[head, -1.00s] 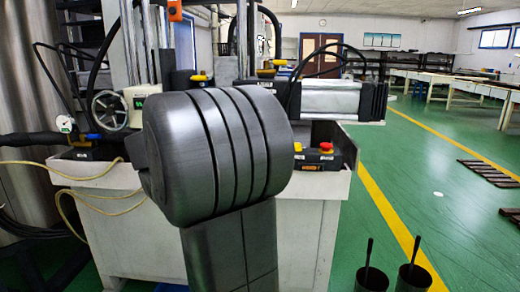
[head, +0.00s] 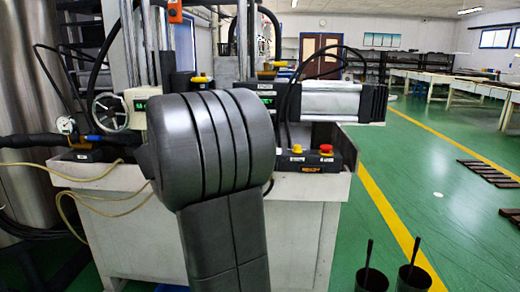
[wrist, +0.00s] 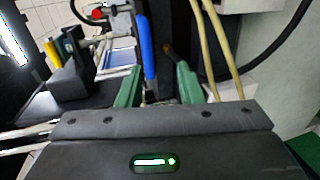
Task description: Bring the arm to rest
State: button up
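My gripper (wrist: 158,88) shows in the wrist view with its two green fingers apart. A gap lies between them and I see nothing clamped in it. A blue lever-like bar (wrist: 147,48) and a brown-tipped rod show in and beyond the gap; I cannot tell how far off they are. In the head view my own dark arm fills the middle, in front of the white machine bench (head: 310,225). The gripper itself is hidden there.
The bench carries a handwheel (head: 110,111), a grey cylinder (head: 335,102) and a control box (head: 312,161) with a red button. Two dark cups (head: 413,278) with upright handles stand at the lower right. Yellowish hoses (wrist: 218,45) pass near my gripper.

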jog(key=f+p+v, duration=0.2)
jog(key=p+v, duration=0.4)
jog(key=v, duration=0.8)
jog(key=s+f+p+v, duration=0.1)
jog(key=f+p+v, duration=0.2)
jog(key=p+v, duration=0.4)
jog(key=shift+v, duration=4.25)
jog(key=shift+d, duration=0.15)
